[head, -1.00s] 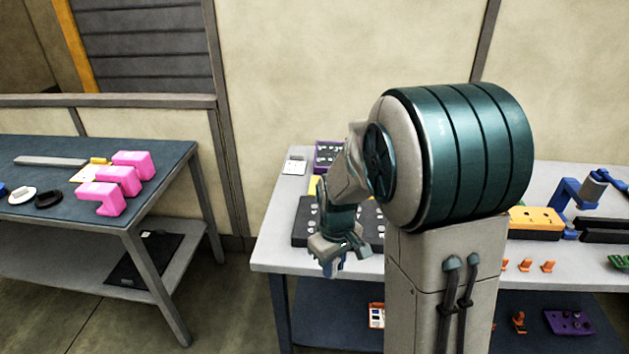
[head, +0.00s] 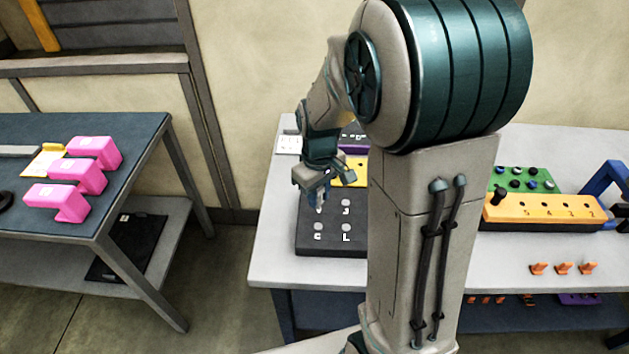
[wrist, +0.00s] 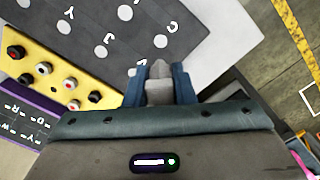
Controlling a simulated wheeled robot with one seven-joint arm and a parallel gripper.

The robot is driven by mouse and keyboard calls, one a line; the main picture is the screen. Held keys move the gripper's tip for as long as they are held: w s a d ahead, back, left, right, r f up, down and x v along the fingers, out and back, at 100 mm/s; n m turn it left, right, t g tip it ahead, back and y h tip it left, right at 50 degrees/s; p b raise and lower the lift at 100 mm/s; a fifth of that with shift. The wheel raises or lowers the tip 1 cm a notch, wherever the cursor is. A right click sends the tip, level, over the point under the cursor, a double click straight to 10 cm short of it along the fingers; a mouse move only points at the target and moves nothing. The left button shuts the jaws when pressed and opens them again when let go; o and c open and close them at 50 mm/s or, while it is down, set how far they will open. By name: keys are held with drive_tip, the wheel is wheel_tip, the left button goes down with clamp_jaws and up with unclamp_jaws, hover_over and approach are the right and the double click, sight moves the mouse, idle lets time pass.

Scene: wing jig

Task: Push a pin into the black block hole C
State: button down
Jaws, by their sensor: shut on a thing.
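The black block (head: 331,248) lies on the grey table. White letters, among them C, J and L, stand beside light round spots on its top. The spot by the letter C (head: 318,226) is near the front left corner. My gripper (head: 319,190) is above the block's left part, behind that spot. In the wrist view, its blue fingers close on a pale grey pin (wrist: 159,77). The pin's tip points at the block and looks clear of any hole. The block also shows in the wrist view (wrist: 150,50), past the fingers.
A yellow block (wrist: 45,80) with red, black and white knobs lies beside the black block. A purple board (wrist: 22,118) is beyond it. My arm hides the table's middle. A yellow-orange block (head: 545,209) and orange pieces (head: 563,268) are at right. Pink blocks (head: 78,177) stand on the left table.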

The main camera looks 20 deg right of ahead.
drive_tip(key=shift+s+f+b, duration=0.2)
drive_tip(key=shift+f+b, duration=0.15)
drive_tip(key=shift+f, duration=0.15)
wheel_tip(320, 180, down, 5)
drive_tip(key=b, duration=0.3)
drive_tip(key=shift+f+b, duration=0.1)
drive_tip(key=shift+b, duration=0.25)
drive_tip(key=shift+s, duration=0.1)
drive_tip(key=shift+f, duration=0.2)
drive_tip(key=shift+f+b, duration=1.25)
